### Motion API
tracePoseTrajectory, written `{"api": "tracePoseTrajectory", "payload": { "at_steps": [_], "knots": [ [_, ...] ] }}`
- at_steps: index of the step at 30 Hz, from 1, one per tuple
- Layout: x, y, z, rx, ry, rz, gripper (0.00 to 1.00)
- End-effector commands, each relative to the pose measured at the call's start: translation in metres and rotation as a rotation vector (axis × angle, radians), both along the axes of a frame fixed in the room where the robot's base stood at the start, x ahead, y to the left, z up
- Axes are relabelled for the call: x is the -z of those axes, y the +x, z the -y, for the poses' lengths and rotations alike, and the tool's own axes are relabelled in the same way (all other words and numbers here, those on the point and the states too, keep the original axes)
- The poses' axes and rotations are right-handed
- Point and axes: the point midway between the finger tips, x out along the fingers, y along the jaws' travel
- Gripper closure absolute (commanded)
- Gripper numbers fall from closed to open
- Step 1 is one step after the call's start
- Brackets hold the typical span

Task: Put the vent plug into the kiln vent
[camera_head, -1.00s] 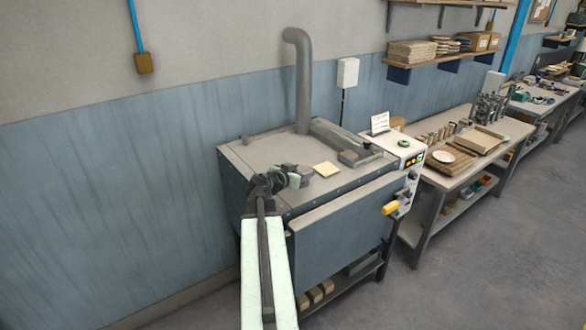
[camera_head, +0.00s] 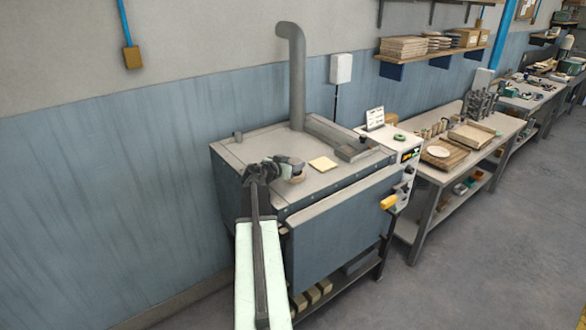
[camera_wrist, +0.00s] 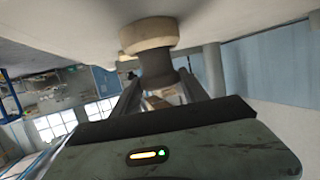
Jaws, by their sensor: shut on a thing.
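My gripper (camera_head: 288,166) is over the front left part of the kiln's top (camera_head: 262,152). In the wrist view my gripper (camera_wrist: 160,84) has its two dark fingers shut on the dark neck of the vent plug (camera_wrist: 149,35). The plug has a wide cream end pointing away from the fingers. That cream end sits close to the pale kiln top; I cannot tell whether it touches. In the head view the plug (camera_head: 297,179) shows as a small beige patch below the gripper. The kiln vent's opening is not visible in either view.
A grey flue pipe (camera_head: 297,85) rises at the kiln's back. A pale yellow square (camera_head: 322,163) lies right of my gripper. A control box (camera_head: 402,150) and a workbench (camera_head: 465,155) are to the right.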

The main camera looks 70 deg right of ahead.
Motion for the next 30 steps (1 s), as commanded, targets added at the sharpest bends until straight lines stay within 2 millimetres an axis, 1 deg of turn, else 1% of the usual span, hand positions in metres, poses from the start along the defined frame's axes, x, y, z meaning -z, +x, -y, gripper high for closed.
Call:
{"api": "tracePoseTrajectory", "payload": {
  "at_steps": [3,10,11,12,13,22,25,26,30],
  "knots": [
    [-0.002,0.0,0.0,0.0,0.0,0.0,1.0],
    [0.006,-0.003,0.001,0.003,0.0,0.0,1.0],
    [0.006,-0.003,0.002,0.004,0.0,0.0,0.46],
    [0.004,-0.003,0.002,0.004,0.0,0.0,0.35],
    [0.004,-0.003,0.002,0.004,0.0,0.0,0.27],
    [0.003,-0.004,0.002,0.005,0.0,-0.001,0.27],
    [-0.006,-0.004,0.002,0.005,0.0,0.0,0.27],
    [-0.008,-0.004,-0.001,0.005,0.0,-0.001,0.27],
    [-0.017,0.0,-0.035,0.004,0.0,-0.002,0.27]
  ]
}}
